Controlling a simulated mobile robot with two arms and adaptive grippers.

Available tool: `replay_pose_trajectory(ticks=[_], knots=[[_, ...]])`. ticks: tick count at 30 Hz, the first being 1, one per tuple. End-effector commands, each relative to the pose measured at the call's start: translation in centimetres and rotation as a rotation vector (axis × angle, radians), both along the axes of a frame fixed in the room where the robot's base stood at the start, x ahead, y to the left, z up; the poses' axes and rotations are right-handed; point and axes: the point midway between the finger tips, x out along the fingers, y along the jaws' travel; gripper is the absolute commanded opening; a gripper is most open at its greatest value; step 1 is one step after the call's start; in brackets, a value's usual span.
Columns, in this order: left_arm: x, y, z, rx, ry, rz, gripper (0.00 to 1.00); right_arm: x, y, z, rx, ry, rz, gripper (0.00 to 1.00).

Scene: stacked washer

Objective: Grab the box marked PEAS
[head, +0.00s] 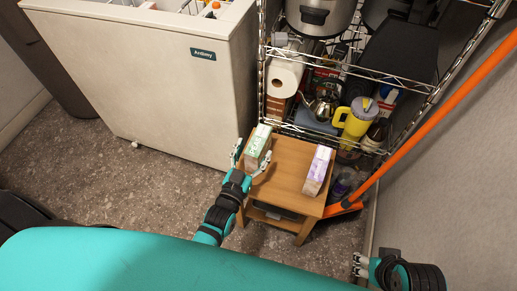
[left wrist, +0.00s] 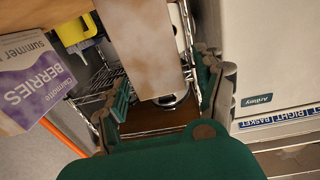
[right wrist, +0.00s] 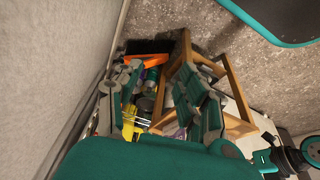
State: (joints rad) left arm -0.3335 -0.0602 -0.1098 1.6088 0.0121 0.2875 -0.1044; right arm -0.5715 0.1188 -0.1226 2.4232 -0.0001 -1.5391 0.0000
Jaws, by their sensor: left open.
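A green-and-white box (head: 257,146) stands on a small wooden table (head: 287,172); its lettering is too small to read. My left gripper (head: 250,158) is open, with its fingers on either side of this box. In the left wrist view a plain pale box face (left wrist: 145,45) shows between the open fingers; whether they touch it is unclear. A purple-and-white box (head: 318,170) stands on the table's right side; in the left wrist view its label (left wrist: 35,85) reads BERRIES. My right gripper (head: 360,268) is open and empty, low at the right, away from both boxes.
A white chest appliance (head: 165,90) stands left. An orange pole (head: 440,122) leans beside the right wall. The floor (head: 110,180) at left is clear.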

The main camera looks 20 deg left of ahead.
Motion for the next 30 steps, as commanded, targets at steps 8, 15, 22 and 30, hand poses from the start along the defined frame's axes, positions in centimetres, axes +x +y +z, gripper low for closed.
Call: replay_pose_trajectory(ticks=[8, 15, 22, 30], knots=[[4.0, -0.2, 0.2, -0.001, -0.003, 0.001, 0.7, -0.5, -0.1, 0.6, -0.001, -0.006, -0.001, 0.4], [4.7, -0.3, 0.3, -0.001, -0.001, 0.0, 0.7, -0.5, -0.1, 0.6, 0.0, -0.007, -0.001, 0.4], [4.7, -0.3, 0.3, -0.001, -0.001, 0.0, 0.52, -0.5, -0.1, 0.6, -0.001, -0.006, -0.001, 0.4], [4.7, -0.3, 0.3, 0.0, -0.001, 0.0, 0.17, -0.5, -0.1, 0.6, 0.0, -0.006, 0.0, 0.4]])
